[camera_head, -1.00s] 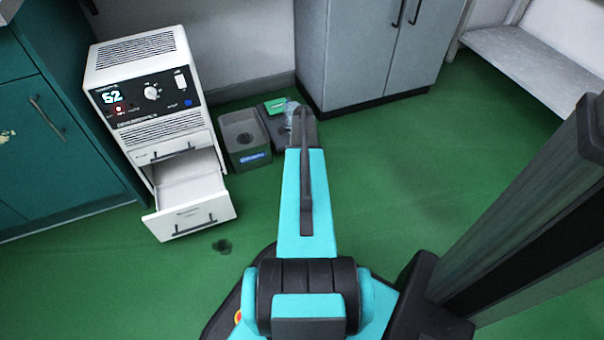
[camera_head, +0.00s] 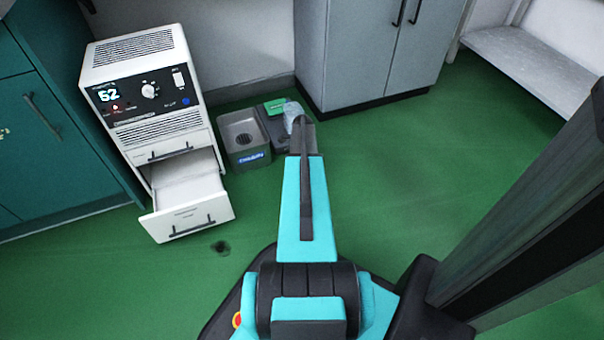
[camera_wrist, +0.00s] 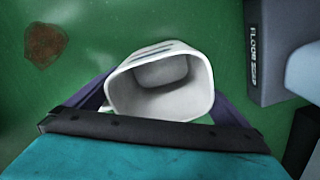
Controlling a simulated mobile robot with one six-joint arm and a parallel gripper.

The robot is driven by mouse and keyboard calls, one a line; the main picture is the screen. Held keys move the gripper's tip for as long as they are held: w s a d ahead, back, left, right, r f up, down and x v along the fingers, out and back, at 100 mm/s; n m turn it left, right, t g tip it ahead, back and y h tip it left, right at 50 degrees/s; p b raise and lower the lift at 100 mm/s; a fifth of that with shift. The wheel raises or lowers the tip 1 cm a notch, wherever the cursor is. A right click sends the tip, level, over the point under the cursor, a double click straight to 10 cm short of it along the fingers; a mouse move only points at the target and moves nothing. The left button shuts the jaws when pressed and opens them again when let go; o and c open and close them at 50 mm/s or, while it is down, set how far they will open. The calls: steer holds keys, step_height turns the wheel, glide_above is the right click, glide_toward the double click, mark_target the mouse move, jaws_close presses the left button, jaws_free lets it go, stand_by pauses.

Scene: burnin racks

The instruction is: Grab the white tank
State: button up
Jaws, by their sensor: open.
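My gripper (camera_wrist: 160,106) is open, with one dark finger on each side of the tank. The near part of the tank is hidden by the black bar of my gripper. I cannot tell whether the fingers touch it. In the head view I cannot make out the tank or my fingers; my arm covers that area.
A white machine (camera_head: 147,85) with a lit display stands at left, its lower drawer (camera_head: 185,200) pulled out. A stain (camera_head: 220,247) marks the green floor. Floor at right is clear.

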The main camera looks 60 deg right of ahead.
steer(key=shift+f+b, duration=0.95)
steer(key=shift+f, duration=0.95)
steer(key=c, duration=1.2)
steer(key=shift+o, duration=0.2)
steer(key=shift+r, duration=0.2)
steer(key=shift+r+p, duration=0.75)
steer(key=shift+r, duration=0.1)
steer(key=shift+r+p, duration=0.6)
steer(key=shift+r, duration=0.3)
steer(key=s+d+p, duration=0.1)
steer(key=s+d, duration=0.2)
steer(key=s, duration=0.1)
steer(key=s+d+p, duration=0.2)
steer(key=s+d, duration=0.2)
steer(key=s+d+r+p, duration=0.1)
steer(key=s+d+p, duration=0.1)
steer(key=s+d, duration=0.1)
steer(key=shift+s+d+r, duration=0.1)
steer(key=shift+s+d, duration=0.1)
steer(key=shift+s, duration=0.35)
